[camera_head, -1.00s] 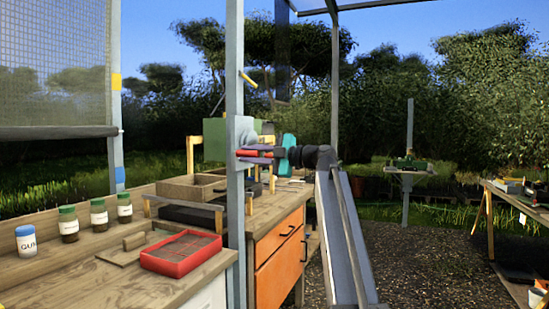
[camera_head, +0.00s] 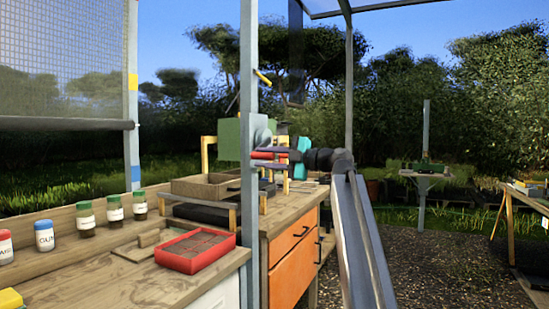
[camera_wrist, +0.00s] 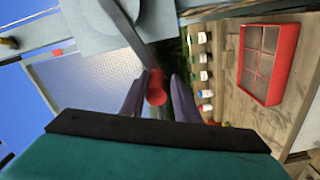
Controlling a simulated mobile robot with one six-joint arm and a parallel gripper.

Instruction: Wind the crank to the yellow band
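The crank's red handle (camera_wrist: 155,92) sits between my gripper's two fingers in the wrist view, on a grey crank arm (camera_wrist: 128,32). My gripper (camera_wrist: 158,82) appears shut on it; the contact is partly hidden. In the head view my gripper (camera_head: 284,155) reaches the crank at the near post (camera_head: 249,205) from the right. The yellow band (camera_head: 133,81) is on the far left post, above a blue band (camera_head: 136,173). The mesh screen (camera_head: 65,60) hangs beside it. Its dark bottom bar (camera_head: 65,123) is level, between the two bands, below the yellow one.
The wooden bench (camera_head: 95,275) holds a red tray (camera_head: 195,250), several jars and a wooden box (camera_head: 205,186). Orange drawers (camera_head: 290,272) are below. A small stand (camera_head: 424,178) and another table (camera_head: 530,198) are at right. Gravel (camera_head: 430,265) between is open.

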